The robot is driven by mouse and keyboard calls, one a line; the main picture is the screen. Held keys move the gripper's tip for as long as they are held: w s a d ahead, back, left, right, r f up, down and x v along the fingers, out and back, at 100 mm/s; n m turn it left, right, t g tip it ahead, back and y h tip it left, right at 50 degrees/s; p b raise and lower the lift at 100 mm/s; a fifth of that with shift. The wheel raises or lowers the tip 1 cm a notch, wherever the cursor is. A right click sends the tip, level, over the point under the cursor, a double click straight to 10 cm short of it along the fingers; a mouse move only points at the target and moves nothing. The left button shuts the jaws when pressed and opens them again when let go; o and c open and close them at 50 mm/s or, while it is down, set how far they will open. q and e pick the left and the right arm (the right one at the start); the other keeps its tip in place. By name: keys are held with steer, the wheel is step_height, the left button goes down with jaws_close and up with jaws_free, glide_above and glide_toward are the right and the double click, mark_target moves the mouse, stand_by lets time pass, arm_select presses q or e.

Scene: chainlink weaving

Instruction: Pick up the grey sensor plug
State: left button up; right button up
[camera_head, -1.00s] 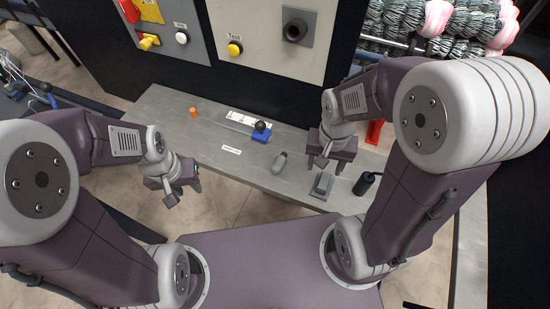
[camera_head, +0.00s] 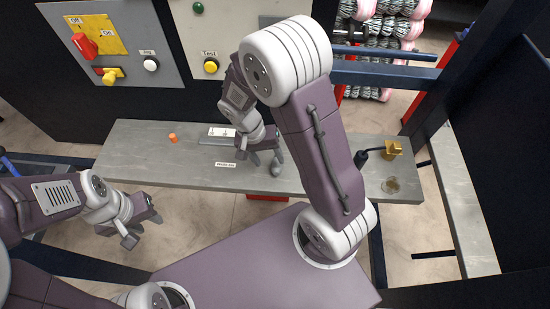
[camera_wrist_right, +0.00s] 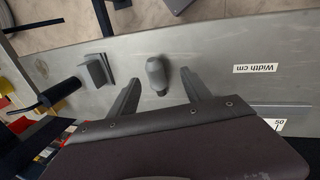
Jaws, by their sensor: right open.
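The grey sensor plug (camera_head: 276,166) is a small rounded cylinder with a narrower neck, lying on the grey workbench (camera_head: 145,165). In the right wrist view the plug (camera_wrist_right: 157,74) lies between the two spread fingers of my right gripper (camera_wrist_right: 161,78), with bench showing on both sides of it. My right gripper (camera_head: 258,156) is open just above the bench beside the plug in the head view. My left gripper (camera_head: 144,228) is off the bench's front edge at the lower left, fingers apart and empty.
A grey block (camera_wrist_right: 96,71) stands left of the plug in the wrist view; my arm hides it in the head view. A black-handled tool (camera_head: 370,153), a brass block (camera_head: 393,147) and an orange piece (camera_head: 173,138) are also on the bench. A control panel (camera_head: 120,75) rises behind.

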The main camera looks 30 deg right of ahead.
mark_target(275, 167)
steer(key=shift+s+d+f, duration=0.15)
steer(key=shift+f, duration=0.1)
steer(key=f, duration=0.1)
steer(key=d+f, duration=0.1)
steer(key=s+d+f, duration=0.1)
steer(key=f, duration=0.1)
steer(key=shift+s, duration=0.1)
steer(key=shift+f, duration=0.25)
steer(key=shift+w+a, duration=0.2)
steer(key=shift+a, duration=0.05)
steer(key=shift+s+d, duration=0.15)
jaws_close()
arm_select(q)
steer(key=shift+s+d+r, duration=0.25)
steer(key=shift+d+r, duration=0.05)
steer(key=shift+r, duration=0.05)
arm_select(e)
steer(key=shift+r, duration=0.1)
